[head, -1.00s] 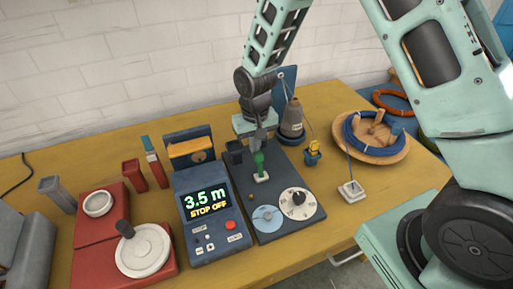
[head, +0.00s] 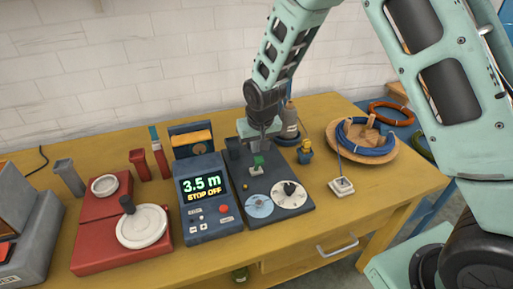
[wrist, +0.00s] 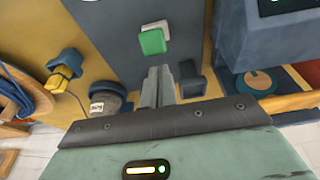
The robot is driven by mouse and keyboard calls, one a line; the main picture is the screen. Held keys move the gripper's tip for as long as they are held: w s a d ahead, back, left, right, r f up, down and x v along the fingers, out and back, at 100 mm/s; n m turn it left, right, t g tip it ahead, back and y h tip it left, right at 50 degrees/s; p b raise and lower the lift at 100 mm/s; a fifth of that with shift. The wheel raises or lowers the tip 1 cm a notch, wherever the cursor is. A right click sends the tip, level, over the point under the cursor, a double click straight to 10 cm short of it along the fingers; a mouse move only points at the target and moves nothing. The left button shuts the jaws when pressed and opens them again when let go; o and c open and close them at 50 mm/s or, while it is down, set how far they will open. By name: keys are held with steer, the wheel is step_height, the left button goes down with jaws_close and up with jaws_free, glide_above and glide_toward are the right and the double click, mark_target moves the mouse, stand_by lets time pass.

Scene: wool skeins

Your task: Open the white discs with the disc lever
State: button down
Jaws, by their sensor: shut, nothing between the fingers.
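The green lever (head: 257,160) stands on the dark blue panel (head: 300,212), with a small white part (head: 256,170) at its base. In the wrist view the green lever tip (wrist: 152,42) shows near the top, with a white piece (wrist: 163,27) beside it. I cannot tell whether the white piece is the discs or whether they are open. My gripper (head: 263,143) is just behind the lever in the head view. In the wrist view its fingers (wrist: 158,78) are shut and empty, pointing at the lever with a gap.
A light blue disc (head: 260,206) and a white dial (head: 291,199) sit at the panel's front. Left is a meter (head: 204,187) reading "3.5 m STOP OFF", then a red crank winder (head: 142,227). Right are a grey cone (head: 289,120), a yellow-topped part (head: 305,148) and a blue coil (head: 365,140).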

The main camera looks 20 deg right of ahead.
steer(key=shift+r+p, duration=0.65)
steer(key=shift+r, duration=0.15)
